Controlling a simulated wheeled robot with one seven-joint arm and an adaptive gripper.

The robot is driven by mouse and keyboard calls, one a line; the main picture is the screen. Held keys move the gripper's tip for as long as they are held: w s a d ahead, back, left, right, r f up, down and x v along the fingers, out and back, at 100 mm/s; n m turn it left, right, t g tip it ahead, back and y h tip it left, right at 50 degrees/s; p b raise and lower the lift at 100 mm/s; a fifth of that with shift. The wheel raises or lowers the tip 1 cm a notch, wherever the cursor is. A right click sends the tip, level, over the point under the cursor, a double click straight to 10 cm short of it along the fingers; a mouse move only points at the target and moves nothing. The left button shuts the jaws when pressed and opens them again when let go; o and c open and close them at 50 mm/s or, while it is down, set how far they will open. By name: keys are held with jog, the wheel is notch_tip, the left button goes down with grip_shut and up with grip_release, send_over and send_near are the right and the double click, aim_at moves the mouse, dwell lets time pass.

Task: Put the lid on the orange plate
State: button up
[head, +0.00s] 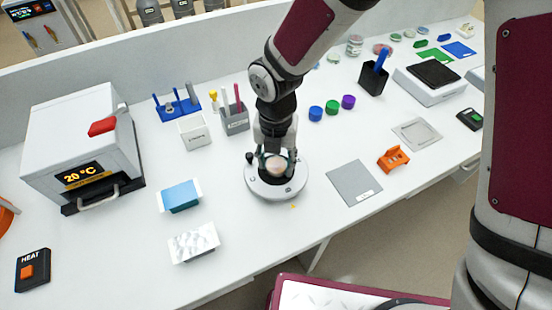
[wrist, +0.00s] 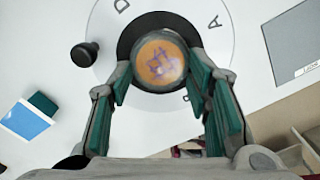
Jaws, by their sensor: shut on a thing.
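The orange plate (wrist: 160,62) is a small round dish with purple marks. I cannot tell whether the lid touches the plate.
The stand has a black knob (wrist: 84,54). A blue-topped box (head: 180,196) and a marbled block (head: 194,242) lie to its left. A grey mat (head: 354,184) and an orange holder (head: 393,158) are to its right. A pen holder (head: 235,121) and several coloured caps (head: 332,107) stand behind.

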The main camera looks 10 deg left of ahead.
dwell(0.3)
jog(key=o, duration=0.8)
notch_tip(320, 180, up, 12)
